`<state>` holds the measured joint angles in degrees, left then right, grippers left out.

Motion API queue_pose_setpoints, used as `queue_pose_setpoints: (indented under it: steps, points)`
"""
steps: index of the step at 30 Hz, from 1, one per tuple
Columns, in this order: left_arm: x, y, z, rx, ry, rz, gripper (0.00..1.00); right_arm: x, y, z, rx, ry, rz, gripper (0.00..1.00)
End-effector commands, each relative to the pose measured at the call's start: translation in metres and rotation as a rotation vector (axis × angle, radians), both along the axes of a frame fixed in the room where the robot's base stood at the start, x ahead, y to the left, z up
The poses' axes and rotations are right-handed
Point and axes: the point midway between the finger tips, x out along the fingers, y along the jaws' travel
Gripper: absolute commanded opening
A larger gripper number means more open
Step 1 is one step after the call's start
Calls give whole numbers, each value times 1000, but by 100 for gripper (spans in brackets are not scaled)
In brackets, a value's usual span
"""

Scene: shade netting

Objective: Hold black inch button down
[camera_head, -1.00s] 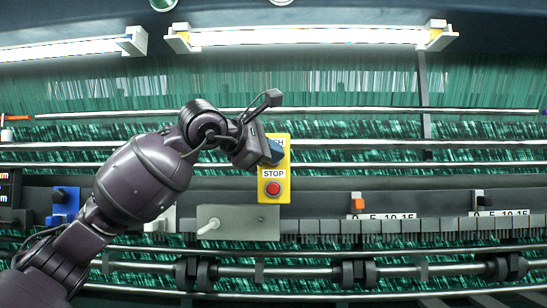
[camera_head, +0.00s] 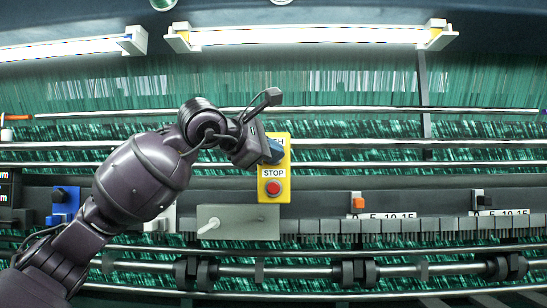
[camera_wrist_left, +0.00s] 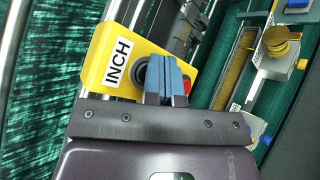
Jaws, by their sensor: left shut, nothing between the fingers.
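The yellow control box (camera_head: 266,190) stands upright in the middle of the head view, with a STOP label and a red button (camera_head: 273,187) on its lower half. My left gripper (camera_head: 275,151) is in front of the upper half and covers most of the INCH label. In the left wrist view the yellow box (camera_wrist_left: 108,51) shows its INCH label, and the black inch button (camera_wrist_left: 141,74) shows partly beside my blue fingertips (camera_wrist_left: 168,78). The fingers are shut together with nothing between them, over the button. I cannot tell whether they press it. My right gripper is not in view.
A grey panel with a lever (camera_head: 238,222) sits below left of the box. A blue switch unit (camera_head: 64,203) stands at the left. Horizontal metal rails and green netting fill the background. A numbered scale with an orange slider (camera_head: 358,202) lies to the right.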

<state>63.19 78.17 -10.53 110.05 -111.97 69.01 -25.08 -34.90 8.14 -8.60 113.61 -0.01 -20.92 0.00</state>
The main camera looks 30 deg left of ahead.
Motion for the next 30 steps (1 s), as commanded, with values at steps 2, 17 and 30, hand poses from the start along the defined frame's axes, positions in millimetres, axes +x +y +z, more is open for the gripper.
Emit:
queue_pose_setpoints:
  steps: [2,17,30]
  points:
    - [-3,-2,-1,0,-1,1,0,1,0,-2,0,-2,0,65]
    - [-13,-8,0,0,0,0,0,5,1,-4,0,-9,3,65]
    - [-35,-22,-2,3,-1,-2,0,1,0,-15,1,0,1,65]
